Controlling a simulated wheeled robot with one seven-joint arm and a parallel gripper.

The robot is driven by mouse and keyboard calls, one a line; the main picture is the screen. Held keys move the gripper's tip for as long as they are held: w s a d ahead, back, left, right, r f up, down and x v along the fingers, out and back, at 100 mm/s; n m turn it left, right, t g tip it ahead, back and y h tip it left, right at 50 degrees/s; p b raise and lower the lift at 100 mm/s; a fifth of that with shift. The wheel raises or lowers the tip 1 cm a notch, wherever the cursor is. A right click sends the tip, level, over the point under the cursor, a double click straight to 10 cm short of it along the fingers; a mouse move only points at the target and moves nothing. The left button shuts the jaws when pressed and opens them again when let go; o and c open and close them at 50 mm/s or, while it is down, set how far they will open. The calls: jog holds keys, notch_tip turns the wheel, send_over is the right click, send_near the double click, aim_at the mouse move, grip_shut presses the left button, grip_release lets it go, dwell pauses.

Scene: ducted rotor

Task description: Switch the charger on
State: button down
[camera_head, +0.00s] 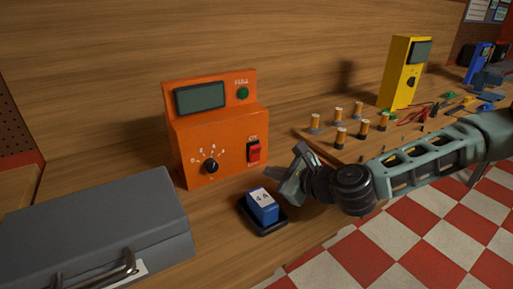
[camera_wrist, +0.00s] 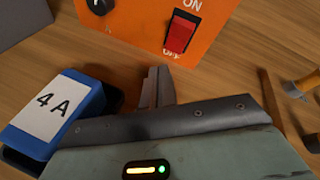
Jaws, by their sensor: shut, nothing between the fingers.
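The orange charger (camera_head: 218,130) stands on the wooden bench. It has a blank grey-green screen, a green lamp marked FULL, a black dial knob and a red rocker switch (camera_head: 253,151) marked ON above and OFF below. The switch also shows in the wrist view (camera_wrist: 180,32); I cannot tell which way it is tipped. My gripper (camera_head: 299,152) is shut and empty, in front and to the right of the charger. In the wrist view its fingertips (camera_wrist: 158,72) point up toward the charger, below and slightly left of the switch, apart from it.
A blue block marked 4 A (camera_head: 262,206) sits in a black holder (camera_head: 268,229) in front of the charger, left of my gripper. A grey case (camera_head: 100,230) lies at left. Several orange-topped cylinders (camera_head: 315,123) stand on a board at right. A yellow device (camera_head: 402,72) stands beyond.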

aim_at(253, 154)
jog(key=shift+w+a+r+p, duration=0.25)
jog(key=shift+w+a+r, duration=0.2)
jog(key=shift+w, duration=0.25)
jog(key=shift+w+a+r+p, duration=0.3)
jog(key=shift+w+a, duration=0.2)
jog(key=shift+w, duration=0.2)
dwell(1.1)
jog(key=shift+w+a+r, duration=0.2)
jog(key=shift+w, duration=0.1)
jog(key=shift+w+a+r+p, duration=0.2)
jog(key=shift+w+a+p, duration=0.05)
jog(key=shift+w+p, duration=0.1)
dwell(0.8)
jog(key=shift+s+d+f, duration=0.1)
jog(key=shift+s+d+f+b, duration=0.3)
jog(key=shift+s+d, duration=0.05)
jog(key=shift+s, duration=0.2)
dwell(0.3)
jog(key=shift+s+d+f+b, duration=0.25)
jog(key=shift+s+d+f, duration=0.15)
jog(key=shift+s, duration=0.25)
jog(key=shift+s+d+f+b, duration=0.2)
jog(key=shift+s+d+f, duration=0.1)
jog(key=shift+s+d, duration=0.25)
jog(key=shift+s+d+f+b, duration=0.25)
jog(key=shift+s+d+f, duration=0.1)
jog(key=shift+s, duration=0.35)
